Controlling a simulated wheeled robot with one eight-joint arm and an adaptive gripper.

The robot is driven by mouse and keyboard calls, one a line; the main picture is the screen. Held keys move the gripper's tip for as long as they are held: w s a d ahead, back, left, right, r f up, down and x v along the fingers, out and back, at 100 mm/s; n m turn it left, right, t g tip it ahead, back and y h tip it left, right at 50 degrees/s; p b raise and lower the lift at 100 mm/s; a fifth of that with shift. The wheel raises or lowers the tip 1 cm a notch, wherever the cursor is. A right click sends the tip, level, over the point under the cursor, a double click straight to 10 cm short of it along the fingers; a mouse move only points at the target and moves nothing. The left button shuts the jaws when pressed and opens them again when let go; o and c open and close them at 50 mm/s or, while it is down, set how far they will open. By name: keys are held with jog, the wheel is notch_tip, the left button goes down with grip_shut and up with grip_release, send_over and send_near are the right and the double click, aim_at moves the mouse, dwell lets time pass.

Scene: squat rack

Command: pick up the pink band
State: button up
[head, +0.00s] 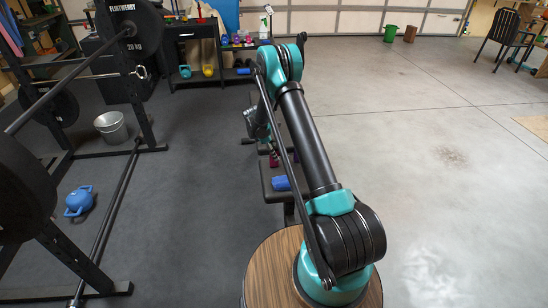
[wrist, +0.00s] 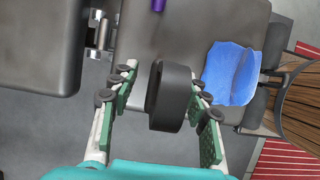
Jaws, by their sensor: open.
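I cannot pick out the pink band for certain. In the head view a small dark-pink thing (head: 273,160) shows by the bench, partly behind my arm, too small to identify. In the wrist view my gripper (wrist: 158,95) is open above the grey bench (wrist: 190,30). A dark, short cylinder (wrist: 168,97) shows between its two green-padded fingers, with gaps on both sides. I cannot tell its height relative to the fingertips. In the head view my gripper (head: 252,122) is small and partly hidden by my arm.
A folded blue cloth (wrist: 230,73) lies on the bench right of the fingers. A purple thing (wrist: 158,5) is at the top edge.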

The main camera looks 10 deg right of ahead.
grip_shut()
dwell(0.3)
